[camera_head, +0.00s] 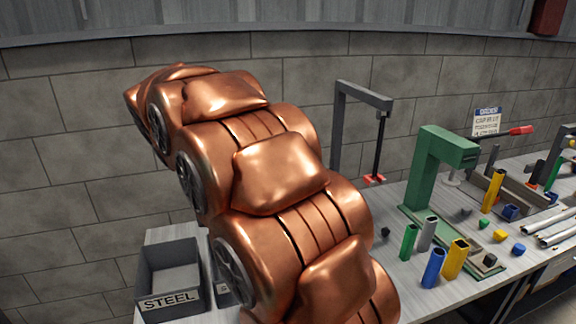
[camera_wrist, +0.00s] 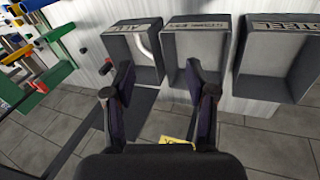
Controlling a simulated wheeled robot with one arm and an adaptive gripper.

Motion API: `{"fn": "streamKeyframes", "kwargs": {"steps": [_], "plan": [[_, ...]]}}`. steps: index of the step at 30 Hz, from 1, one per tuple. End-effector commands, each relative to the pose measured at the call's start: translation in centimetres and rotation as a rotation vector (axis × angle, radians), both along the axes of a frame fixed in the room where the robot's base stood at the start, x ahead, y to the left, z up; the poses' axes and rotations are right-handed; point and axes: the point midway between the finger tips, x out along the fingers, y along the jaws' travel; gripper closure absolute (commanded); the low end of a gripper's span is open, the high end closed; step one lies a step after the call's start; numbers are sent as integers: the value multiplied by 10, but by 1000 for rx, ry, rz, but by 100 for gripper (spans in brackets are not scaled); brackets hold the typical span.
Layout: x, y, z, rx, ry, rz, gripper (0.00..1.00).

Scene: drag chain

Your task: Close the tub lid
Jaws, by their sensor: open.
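In the wrist view, three open grey tubs stand in a row on a pale bench top: a left tub (camera_wrist: 110,48) with a label that seems to read "ALU", a middle tub (camera_wrist: 170,60) with an unclear label, and a right tub (camera_wrist: 240,70) labelled STEEL. The STEEL tub also shows in the head view (camera_head: 197,262), open and empty at the lower left. I cannot make out a lid. My gripper (camera_wrist: 158,75) is open and empty, its fingers apart over the left and middle tubs. A pale curved piece lies in the left tub.
A green press (camera_head: 432,165) and a dark frame (camera_head: 340,125) stand on the bench (camera_head: 400,255) right of my arm. A block wall (camera_head: 70,190) is behind. Tiled floor (camera_wrist: 285,145) shows below the bench edge.

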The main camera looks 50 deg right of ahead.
Motion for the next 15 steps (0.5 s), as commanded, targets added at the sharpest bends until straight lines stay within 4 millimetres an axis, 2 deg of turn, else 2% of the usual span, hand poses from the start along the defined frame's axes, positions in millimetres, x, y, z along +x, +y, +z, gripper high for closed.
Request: {"fn": "streamKeyframes", "kwargs": {"steps": [1, 6, 15], "plan": [[15, -12, 5, -27, -11, -41, 44], [55, -50, 19, -121, -59, -184, 44], [112, -118, 36, -280, -163, -452, 44]]}}
